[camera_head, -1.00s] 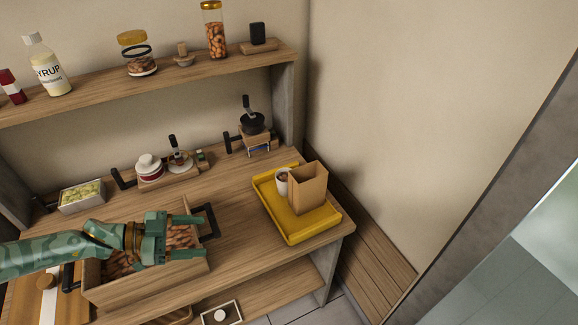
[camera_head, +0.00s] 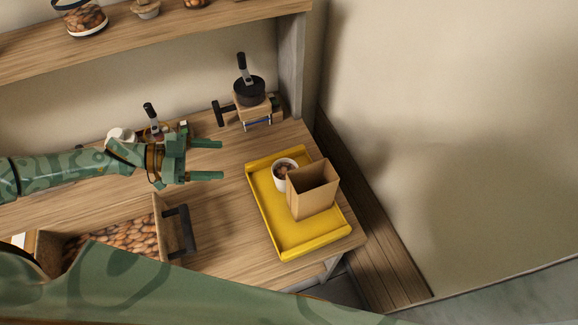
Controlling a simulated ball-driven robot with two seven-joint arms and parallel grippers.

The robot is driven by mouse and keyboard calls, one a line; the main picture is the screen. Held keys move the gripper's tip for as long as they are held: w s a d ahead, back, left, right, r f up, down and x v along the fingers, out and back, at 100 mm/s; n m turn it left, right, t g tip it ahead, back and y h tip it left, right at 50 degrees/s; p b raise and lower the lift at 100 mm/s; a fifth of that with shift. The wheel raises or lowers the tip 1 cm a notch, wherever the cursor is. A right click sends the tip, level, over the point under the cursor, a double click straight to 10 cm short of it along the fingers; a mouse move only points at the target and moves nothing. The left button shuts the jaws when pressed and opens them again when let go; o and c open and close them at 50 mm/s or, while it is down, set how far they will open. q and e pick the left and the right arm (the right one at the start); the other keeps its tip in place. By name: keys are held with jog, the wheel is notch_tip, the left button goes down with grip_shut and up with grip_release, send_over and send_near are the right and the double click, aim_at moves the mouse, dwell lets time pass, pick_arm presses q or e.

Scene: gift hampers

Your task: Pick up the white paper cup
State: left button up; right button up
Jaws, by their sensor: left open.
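The white paper cup (camera_head: 280,181) stands upright on the yellow tray (camera_head: 305,241) and holds brown contents. A brown paper bag (camera_head: 313,193) stands open next to it on the right and hides part of the cup's right side. My left gripper (camera_head: 215,160) is open and empty above the counter, to the left of the tray, with its fingers pointing right toward the cup. There is a clear gap between the fingertips and the cup. My right gripper is not in view.
A wooden bin of nuts (camera_head: 110,240) with a black handle (camera_head: 180,231) sits at the lower left. A shelf (camera_head: 180,32) runs above. Counter (camera_head: 222,205) between bin and tray is clear.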

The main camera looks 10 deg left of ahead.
pick_arm(q)
jog(key=b, duration=0.6)
send_near(280, 173)
jog(key=w+d+f, duration=0.1)
jog(key=d, duration=0.1)
jog(key=w+d+f, duration=0.1)
jog(key=f, duration=0.1)
jog(key=shift+w+d+f, duration=0.2)
jog(key=shift+w+d, duration=0.2)
jog(key=x, duration=0.5)
jog(key=shift+d, duration=0.15)
jog(key=shift+r, duration=0.1)
jog(key=c, duration=0.7)
